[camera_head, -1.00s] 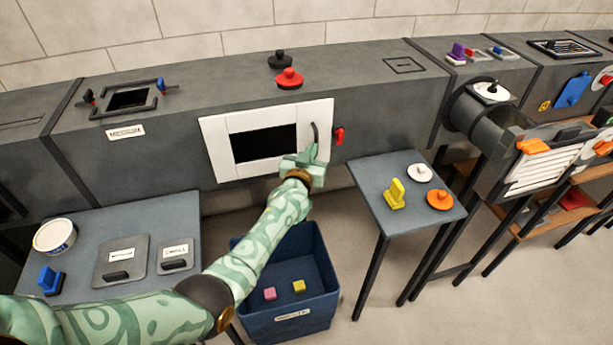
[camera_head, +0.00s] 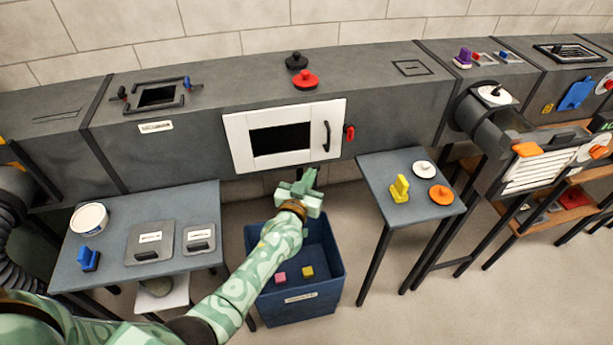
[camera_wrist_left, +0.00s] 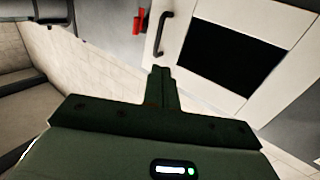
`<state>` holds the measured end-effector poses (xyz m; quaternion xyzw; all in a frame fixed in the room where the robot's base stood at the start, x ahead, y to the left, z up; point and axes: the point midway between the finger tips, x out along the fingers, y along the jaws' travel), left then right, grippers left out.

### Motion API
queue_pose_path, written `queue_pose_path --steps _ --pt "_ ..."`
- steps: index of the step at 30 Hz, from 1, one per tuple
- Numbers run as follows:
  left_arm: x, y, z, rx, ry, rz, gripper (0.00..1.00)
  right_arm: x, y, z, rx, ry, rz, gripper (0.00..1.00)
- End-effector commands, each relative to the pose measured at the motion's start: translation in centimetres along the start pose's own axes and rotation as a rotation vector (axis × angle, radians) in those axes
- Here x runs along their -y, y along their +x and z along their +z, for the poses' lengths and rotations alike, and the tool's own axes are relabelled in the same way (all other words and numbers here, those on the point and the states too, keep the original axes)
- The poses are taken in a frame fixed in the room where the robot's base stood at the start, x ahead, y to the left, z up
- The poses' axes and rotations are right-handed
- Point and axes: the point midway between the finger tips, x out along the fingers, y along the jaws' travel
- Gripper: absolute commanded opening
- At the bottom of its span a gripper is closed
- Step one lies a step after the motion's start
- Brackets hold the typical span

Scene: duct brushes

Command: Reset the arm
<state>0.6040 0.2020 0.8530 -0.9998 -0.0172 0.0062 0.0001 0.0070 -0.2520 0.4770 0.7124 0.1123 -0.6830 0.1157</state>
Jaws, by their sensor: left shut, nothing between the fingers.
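My left gripper (camera_head: 304,180) is shut and empty. It is held above the back part of the blue bin, in front of and below the white framed door on the duct. In the left wrist view the shut fingers (camera_wrist_left: 160,85) point toward the lower edge of the white door (camera_wrist_left: 250,50). The door's black handle (camera_wrist_left: 163,33) and a red latch (camera_wrist_left: 140,20) show there, apart from the fingers. The same door (camera_head: 237,143) looks closed in the head view, with a dark window. My right gripper is not in view.
A blue bin (camera_head: 335,255) with a pink and a yellow block stands under my left arm. A left table (camera_head: 110,240) holds a tub, a blue brush and two panels. A right table (camera_head: 375,175) holds yellow, white and orange items. Bare floor lies right of the bin.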

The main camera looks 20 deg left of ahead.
Motion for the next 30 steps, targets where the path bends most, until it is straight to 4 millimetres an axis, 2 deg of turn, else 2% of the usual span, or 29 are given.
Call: queue_pose_path --steps 3,8,10,11,14,15,17,18,20,21,23,24,26,27,29,30 --pt "0.0 -0.9 -0.1 0.000 0.000 0.000 0.00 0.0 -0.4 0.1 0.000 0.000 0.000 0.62" --pt "0.0 -1.2 0.1 0.001 -0.010 0.001 0.00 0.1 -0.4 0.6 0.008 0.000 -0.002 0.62" --pt "-0.4 -1.2 0.8 0.033 -0.038 0.020 0.00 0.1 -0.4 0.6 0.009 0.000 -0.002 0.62" --pt "-0.7 -1.4 2.0 0.071 -0.043 0.036 0.00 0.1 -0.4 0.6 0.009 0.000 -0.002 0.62" --pt "-1.7 -3.5 7.6 0.237 -0.029 0.091 0.00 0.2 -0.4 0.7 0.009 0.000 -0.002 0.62" --pt "-1.8 -5.1 10.5 0.317 -0.017 0.108 0.00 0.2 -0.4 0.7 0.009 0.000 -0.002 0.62" --pt "-1.8 -8.2 14.9 0.441 0.005 0.130 0.00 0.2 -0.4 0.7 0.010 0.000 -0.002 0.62" --pt "-1.6 -10.7 17.9 0.525 0.021 0.143 0.00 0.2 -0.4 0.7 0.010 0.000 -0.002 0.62" --pt "-1.2 -14.6 21.8 0.644 0.047 0.158 0.00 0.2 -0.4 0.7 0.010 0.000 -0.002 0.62" --pt "-0.8 -17.4 24.2 0.720 0.064 0.166 0.00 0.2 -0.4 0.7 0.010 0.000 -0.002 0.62" --pt "-0.1 -21.9 27.5 0.832 0.092 0.178 0.00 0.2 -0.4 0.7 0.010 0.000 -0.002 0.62" --pt "0.4 -25.1 29.5 0.906 0.111 0.185 0.00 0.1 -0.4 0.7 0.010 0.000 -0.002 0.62" --pt "1.3 -29.9 32.0 1.011 0.139 0.195 0.00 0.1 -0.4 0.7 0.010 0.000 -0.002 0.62" --pt "2.0 -33.3 33.5 1.081 0.162 0.203 0.00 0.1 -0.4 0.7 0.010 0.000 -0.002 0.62" --pt "3.0 -38.4 35.3 1.180 0.193 0.214 0.00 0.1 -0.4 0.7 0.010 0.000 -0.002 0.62" --pt "3.7 -41.7 36.2 1.239 0.215 0.224 0.00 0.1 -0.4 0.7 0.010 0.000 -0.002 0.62"
